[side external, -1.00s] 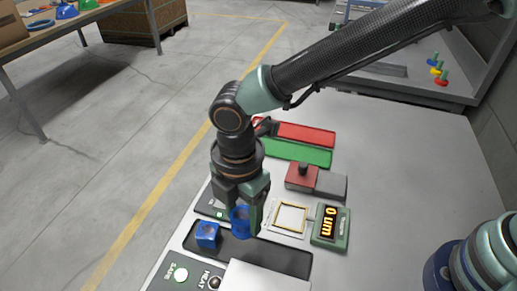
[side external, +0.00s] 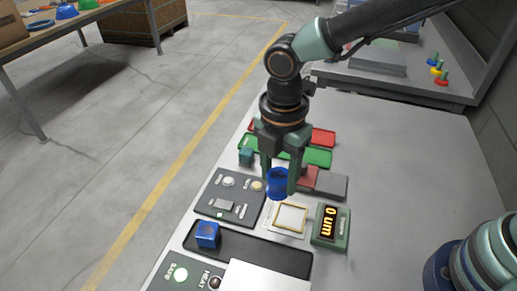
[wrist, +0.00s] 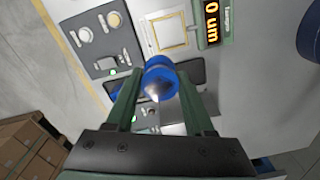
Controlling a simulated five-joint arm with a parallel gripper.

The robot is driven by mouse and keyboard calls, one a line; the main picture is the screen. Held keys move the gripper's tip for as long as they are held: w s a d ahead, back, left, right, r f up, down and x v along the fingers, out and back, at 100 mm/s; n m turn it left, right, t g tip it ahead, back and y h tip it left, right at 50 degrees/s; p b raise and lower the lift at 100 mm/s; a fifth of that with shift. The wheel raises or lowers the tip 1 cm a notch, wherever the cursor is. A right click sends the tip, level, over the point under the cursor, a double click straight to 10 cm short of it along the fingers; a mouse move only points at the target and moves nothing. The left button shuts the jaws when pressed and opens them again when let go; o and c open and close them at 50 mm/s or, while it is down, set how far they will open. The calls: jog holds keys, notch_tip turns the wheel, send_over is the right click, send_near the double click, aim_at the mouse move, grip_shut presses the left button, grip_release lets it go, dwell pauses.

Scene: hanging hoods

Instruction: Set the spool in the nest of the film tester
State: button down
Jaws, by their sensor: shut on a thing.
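The blue spool (side external: 278,184) is held between the fingers of my gripper (side external: 280,188), which is shut on it above the bench. In the wrist view the spool (wrist: 160,76) sits between the two green fingers. The film tester (side external: 330,227) is a green unit whose lit display reads 0 um. Its nest, a yellow-framed pale square (side external: 290,218), lies left of the display and looks empty. In the side view the spool is above and a little behind the nest. The nest also shows in the wrist view (wrist: 168,33), beyond the spool.
A blue cube (side external: 207,235) stands in a black tray (side external: 285,262) in front. A dark button panel (side external: 226,207) lies left of the nest. A red-and-grey unit (side external: 331,186) sits behind the tester. Green (side external: 310,155) and red (side external: 322,138) trays lie at the back.

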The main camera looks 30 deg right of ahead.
jog(key=shift+s+d+f, duration=0.1)
jog(key=shift+d+f, duration=0.55)
jog(key=shift+f, duration=0.95)
jog(key=shift+w+d+f, duration=0.1)
jog(key=shift+d+f, duration=0.5)
jog(key=shift+f, duration=0.95)
jog(key=shift+s+d+f, duration=0.1)
jog(key=shift+d+f, duration=0.55)
jog(key=shift+f, duration=0.95)
jog(key=shift+f, duration=0.85)
grip_release()
jog(key=shift+r, duration=0.1)
notch_tip(320, 180, up, 7)
jog(key=shift+d, duration=0.1)
